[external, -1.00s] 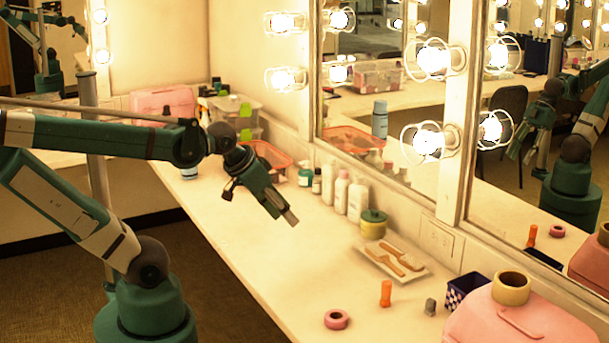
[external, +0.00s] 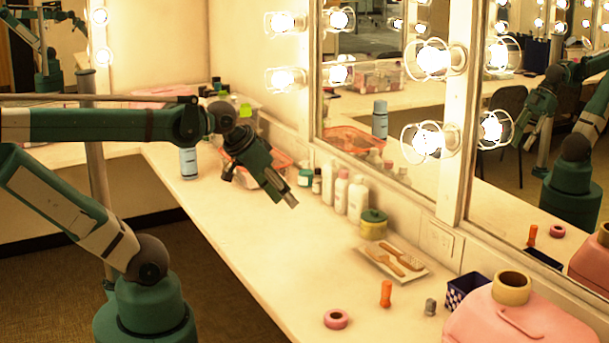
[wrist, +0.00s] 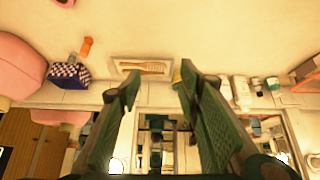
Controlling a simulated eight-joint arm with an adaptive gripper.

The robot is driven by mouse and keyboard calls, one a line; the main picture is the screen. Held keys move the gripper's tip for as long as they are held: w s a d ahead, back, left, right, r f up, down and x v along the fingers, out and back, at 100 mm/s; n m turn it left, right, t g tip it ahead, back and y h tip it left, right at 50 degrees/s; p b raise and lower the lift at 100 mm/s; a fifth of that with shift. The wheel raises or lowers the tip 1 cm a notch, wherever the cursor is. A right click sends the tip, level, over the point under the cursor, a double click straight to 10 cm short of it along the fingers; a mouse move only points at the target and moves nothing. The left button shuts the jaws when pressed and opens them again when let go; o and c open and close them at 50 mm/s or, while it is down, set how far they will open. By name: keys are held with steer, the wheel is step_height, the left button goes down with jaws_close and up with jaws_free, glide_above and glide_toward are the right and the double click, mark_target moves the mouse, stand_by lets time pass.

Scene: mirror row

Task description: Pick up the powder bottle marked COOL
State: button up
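Two white bottles stand side by side against the mirror wall, the left one (external: 341,191) with a reddish cap and the right one (external: 357,200) plain white. No COOL lettering is readable on either, so I cannot tell which is the marked one. White bottles (wrist: 241,92) also show in the wrist view, right of my fingers. My gripper (external: 291,201) hangs above the counter, left of the bottles in the external view, pointing down and right. In the wrist view my gripper (wrist: 160,72) has its fingers wide apart, with nothing held between them.
A teal bottle (external: 304,174) and small dark bottle (external: 316,182) stand left of the white ones. A green-lidded jar (external: 373,225) and brush tray (external: 405,275) lie right. A light-blue can (external: 188,164) stands at the counter's left edge.

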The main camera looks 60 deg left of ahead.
steer(key=w+a+r+n+g+y+p, duration=0.1)
steer(key=w+a+r+n+p, duration=0.25)
steer(key=w, duration=0.45)
steer(key=w+a+r+n+g+y+p, duration=0.15)
steer(key=w+a+r+n, duration=0.25)
steer(key=w, duration=0.4)
steer(key=n+g+y+p, duration=0.2)
steer(key=n+g+p, duration=0.3)
steer(key=n+p, duration=0.45)
glide_above(362, 180)
steer(key=a+b, duration=0.1)
steer(key=b, duration=0.1)
step_height(362, 180, down, 8)
steer(key=n, duration=0.2)
step_height(362, 180, down, 12)
steer(key=shift+f, duration=0.75)
steer(key=shift+x, duration=1.25)
